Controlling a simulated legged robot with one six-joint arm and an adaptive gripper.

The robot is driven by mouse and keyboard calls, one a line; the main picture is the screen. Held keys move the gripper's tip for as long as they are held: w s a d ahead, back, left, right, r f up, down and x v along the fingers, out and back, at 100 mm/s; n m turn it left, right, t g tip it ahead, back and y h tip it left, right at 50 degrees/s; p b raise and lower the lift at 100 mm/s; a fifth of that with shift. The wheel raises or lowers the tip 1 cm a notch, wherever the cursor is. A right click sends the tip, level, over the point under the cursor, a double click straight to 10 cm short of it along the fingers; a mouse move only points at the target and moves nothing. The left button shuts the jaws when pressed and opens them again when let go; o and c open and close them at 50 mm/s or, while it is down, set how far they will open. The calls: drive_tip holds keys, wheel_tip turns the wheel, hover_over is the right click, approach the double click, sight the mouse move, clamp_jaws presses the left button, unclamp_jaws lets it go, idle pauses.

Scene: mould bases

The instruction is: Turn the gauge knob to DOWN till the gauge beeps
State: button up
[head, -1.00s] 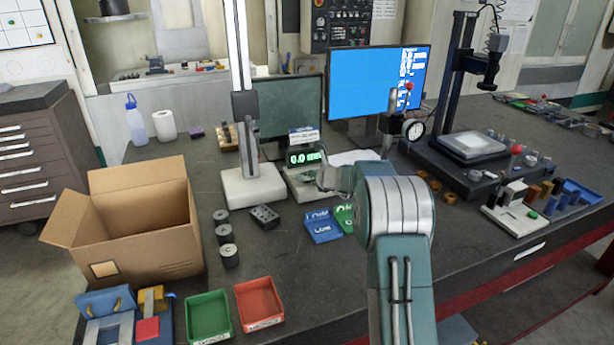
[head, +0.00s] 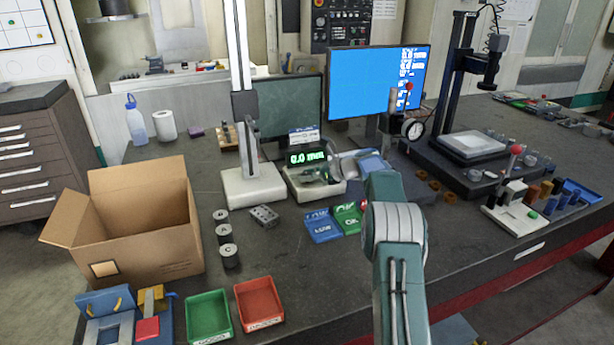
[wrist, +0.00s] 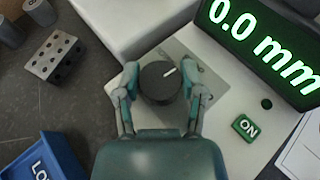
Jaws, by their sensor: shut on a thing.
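The gauge knob (wrist: 160,82) is a dark round knob with a white pointer line, on a light gauge base. In the wrist view its line points up and to the right. My gripper (wrist: 163,80) has one finger on each side of the knob and is shut on it. In the head view my gripper (head: 330,173) is at the gauge base, and the knob is hard to make out there. The gauge display (wrist: 262,45) reads 0.0 mm in green; it also shows in the head view (head: 306,157). No DOWN marking is readable.
The height gauge stand (head: 252,185) is just left. Blue LOW (head: 322,228) and green OK (head: 348,218) trays lie in front. A drilled block (head: 264,215) sits nearby.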

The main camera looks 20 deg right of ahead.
drive_tip(key=shift+n+g+y, duration=0.6)
drive_tip(key=shift+n+g, duration=0.2)
drive_tip(key=shift+n, duration=0.1)
idle(0.3)
drive_tip(key=o, duration=1.1)
drive_tip(key=shift+w+f, duration=0.1)
drive_tip(key=shift+o, duration=0.2)
drive_tip(key=shift+d, duration=0.1)
drive_tip(key=v, duration=0.7)
drive_tip(key=shift+d, duration=0.3)
